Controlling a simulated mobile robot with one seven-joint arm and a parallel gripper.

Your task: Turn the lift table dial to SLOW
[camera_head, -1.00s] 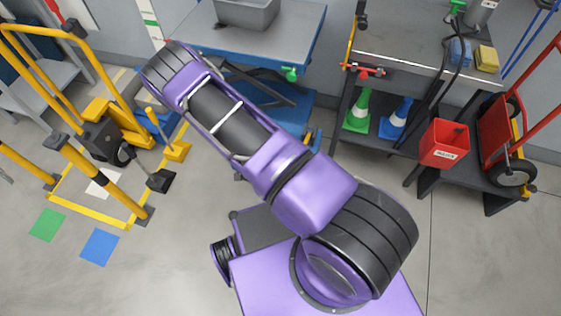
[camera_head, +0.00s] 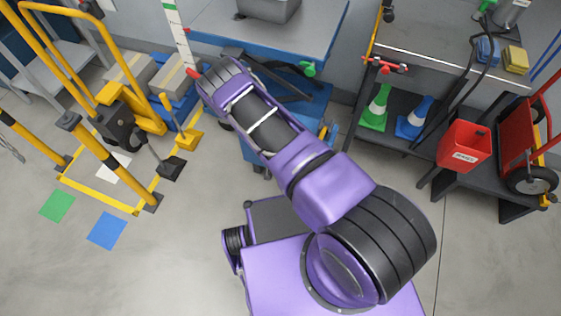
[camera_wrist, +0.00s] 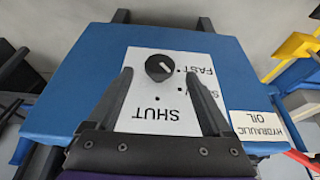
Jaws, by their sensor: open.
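The dial (camera_wrist: 160,67) is a round black knob on a white plate (camera_wrist: 140,60) fixed to a blue panel (camera_wrist: 75,75). The plate reads upside down in the wrist view: FAST to the right of the knob, SHUT below it, and a word starting with S partly hidden by my right finger. A white pointer mark on the knob lies toward the FAST side; its exact setting is hard to tell. My gripper (camera_wrist: 158,76) is open, its fingers either side of the knob in the picture; contact is not visible. In the head view my arm hides the gripper, beside the blue lift table (camera_head: 335,25).
A HYDRAULIC OIL label (camera_wrist: 265,130) sits at the panel's right. In the head view, a yellow-framed stacker (camera_head: 130,115) stands left. A workbench (camera_head: 450,50) with cones (camera_head: 375,110), a red bin (camera_head: 464,145) and a hand truck (camera_head: 525,140) stand right. Floor at lower left is mostly clear.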

